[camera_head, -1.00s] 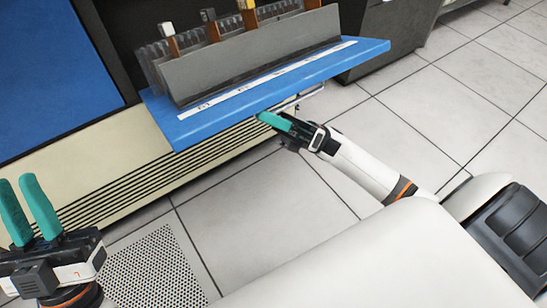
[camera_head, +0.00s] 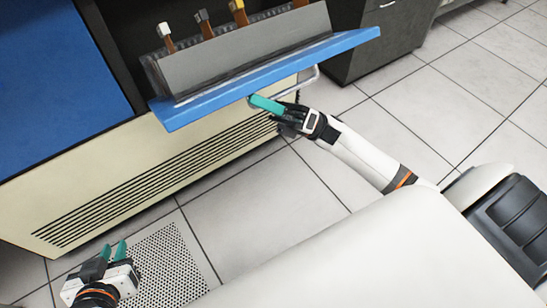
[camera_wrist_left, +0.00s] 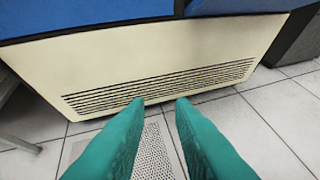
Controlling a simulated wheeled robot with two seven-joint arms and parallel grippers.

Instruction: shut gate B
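A blue shelf (camera_head: 325,51) juts from the cabinet, carrying a long grey upright plate (camera_head: 250,50). Several upright tabs stand behind it, with white (camera_head: 164,30), grey (camera_head: 201,16) and yellow (camera_head: 238,8) tops. I read no letter, so I cannot tell which part is gate B. A pale wire handle (camera_head: 312,79) hangs under the shelf's front edge. My right gripper (camera_head: 266,104) is at this handle's left end, seen side-on; its grip is hidden. My left gripper (camera_head: 113,249) is open and empty, low over the floor; its two teal fingers stand apart in the left wrist view (camera_wrist_left: 159,104).
The cream cabinet front (camera_head: 120,150) has a slatted vent (camera_head: 150,188). A blue panel (camera_head: 50,70) is at the left. A dark cabinet (camera_head: 375,40) stands at the right. Tiled floor with a perforated tile (camera_head: 165,265) is clear in front.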

